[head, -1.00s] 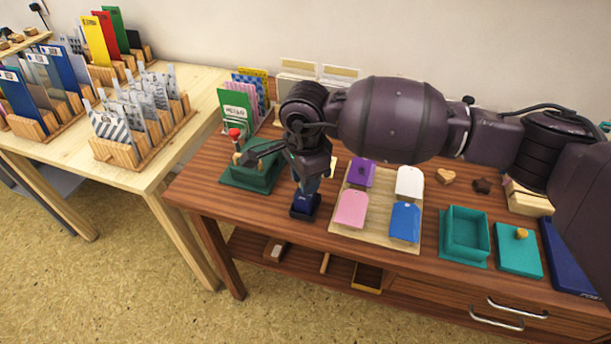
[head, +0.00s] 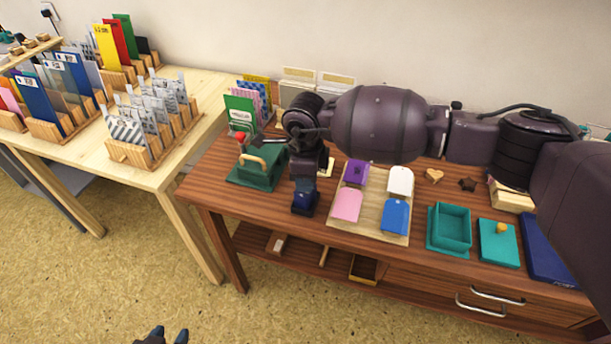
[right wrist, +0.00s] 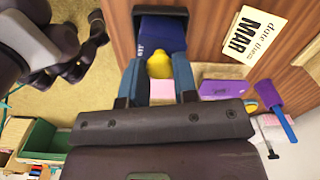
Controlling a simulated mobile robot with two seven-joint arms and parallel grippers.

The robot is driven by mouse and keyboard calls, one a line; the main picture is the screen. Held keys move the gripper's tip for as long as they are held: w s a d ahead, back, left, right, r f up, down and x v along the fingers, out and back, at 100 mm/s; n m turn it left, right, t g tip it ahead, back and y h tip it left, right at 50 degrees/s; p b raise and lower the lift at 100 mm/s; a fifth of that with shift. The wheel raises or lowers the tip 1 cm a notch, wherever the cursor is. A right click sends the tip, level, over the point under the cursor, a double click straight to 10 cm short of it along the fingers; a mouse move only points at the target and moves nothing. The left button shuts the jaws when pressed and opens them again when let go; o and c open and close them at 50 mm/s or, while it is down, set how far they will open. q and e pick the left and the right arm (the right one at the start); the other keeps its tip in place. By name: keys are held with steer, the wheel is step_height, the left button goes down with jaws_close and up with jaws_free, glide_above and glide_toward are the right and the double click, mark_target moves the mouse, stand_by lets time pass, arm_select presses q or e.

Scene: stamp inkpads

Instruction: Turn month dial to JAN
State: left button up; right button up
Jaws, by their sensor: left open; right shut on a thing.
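A dark blue stamp (head: 304,205) stands upright near the left front of the brown table. In the right wrist view, the blue stamp (right wrist: 162,33) has a rounded yellow part (right wrist: 160,67) between my gripper's fingers. My right gripper (head: 307,180) is shut on the stamp from above; its fingers also show in the right wrist view (right wrist: 158,82). A white card reading "date line MAR" (right wrist: 250,35) lies beside the stamp. My left gripper (head: 168,336) is open and empty at the bottom edge, over the floor. The month dial's setting is not readable.
A wooden board (head: 372,228) with several coloured tags lies right of the stamp. Behind-left stands a green box (head: 258,172). A teal tray (head: 448,232) and lidded teal pad (head: 498,243) sit further right. A pale table (head: 150,176) with card racks is at left.

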stand_by(0.9)
steer(key=o, duration=0.9)
step_height(320, 180, up, 11)
steer(key=shift+f+p, duration=0.1)
steer(key=shift+p, duration=0.65)
